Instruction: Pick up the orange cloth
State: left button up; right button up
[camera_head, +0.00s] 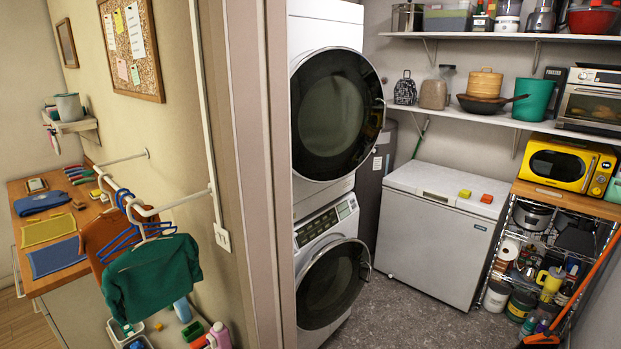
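An orange-brown cloth (103,236) hangs from the wall rail at the left, among blue hangers. A dark green garment (152,277) hangs in front of it on a white hanger and hides part of it. I see no other orange cloth lying flat. Neither of my grippers is in view.
A wooden-topped counter (88,213) behind the rail bears a blue cloth (42,203), a yellow cloth (47,231) and another blue cloth (56,257). A wall edge (262,170) separates this side from the stacked washer (326,225) and white chest freezer (433,240).

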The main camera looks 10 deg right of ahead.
aim_at(486, 199)
jog(key=z, duration=0.05)
jog(key=i, duration=0.85)
jog(key=z, duration=1)
jog(key=i, duration=0.75)
jog(key=z, duration=1.05)
jog(key=i, duration=1.8)
jog(key=z, duration=0.2)
